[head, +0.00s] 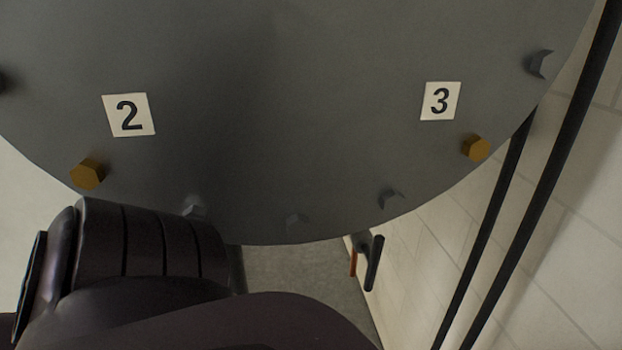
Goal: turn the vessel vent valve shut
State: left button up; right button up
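The big round grey vessel face (280,110) fills the upper part of the head view. I cannot pick out the vent valve for sure. A small black handle (374,263) with an orange-red strip (353,263) beside it shows below the vessel's lower right edge, by the wall. I cannot tell whether this is the valve. Dark, rounded arm parts, apparently mine, fill the lower left and bottom middle, close to the camera. Neither gripper's fingers are in view.
The vessel face carries labels 2 (129,115) and 3 (440,101), brass hex bolts (87,174) (476,148) and several grey bolts (540,64). Black pipes (540,190) run in front of the white block wall (430,240) at right. Grey floor (300,272) shows below.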

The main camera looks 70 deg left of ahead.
aim_at(372, 255)
jog(key=u, duration=1.35)
